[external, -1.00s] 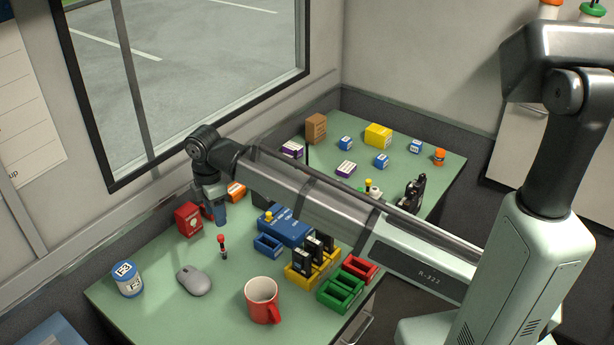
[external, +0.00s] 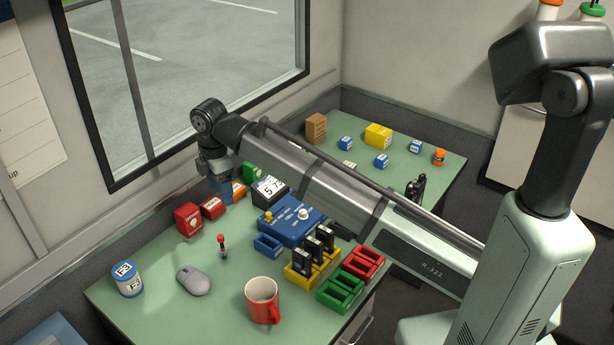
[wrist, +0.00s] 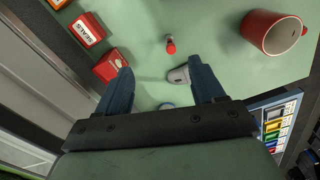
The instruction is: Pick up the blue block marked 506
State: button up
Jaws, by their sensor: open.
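Several small blue blocks with white labels lie on the far part of the green table: one at the left (external: 345,143), one in the middle (external: 382,160) and one at the right (external: 416,146). Their numbers are too small to read, so I cannot tell which is 506. My gripper (external: 222,194) is far from them, above the left side of the near table, beside the red boxes. In the wrist view my gripper (wrist: 160,68) has its fingers apart with nothing held between them. No blue block shows in the wrist view.
Near the gripper are a red box (external: 188,219), a red-topped lever (external: 222,245) and a grey mouse (external: 193,281). A red mug (external: 262,299), a blue device (external: 290,220) and green trays (external: 341,292) stand nearby. A yellow box (external: 378,135) and brown box (external: 316,127) stand among the blocks.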

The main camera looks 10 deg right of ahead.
jog(key=w+d, duration=1.3)
jog(key=w, duration=0.1)
jog(key=n, duration=0.3)
send_over(382, 157)
jog(key=shift+f, duration=9.55)
jog(key=shift+c, duration=0.4)
jog(key=c, duration=1)
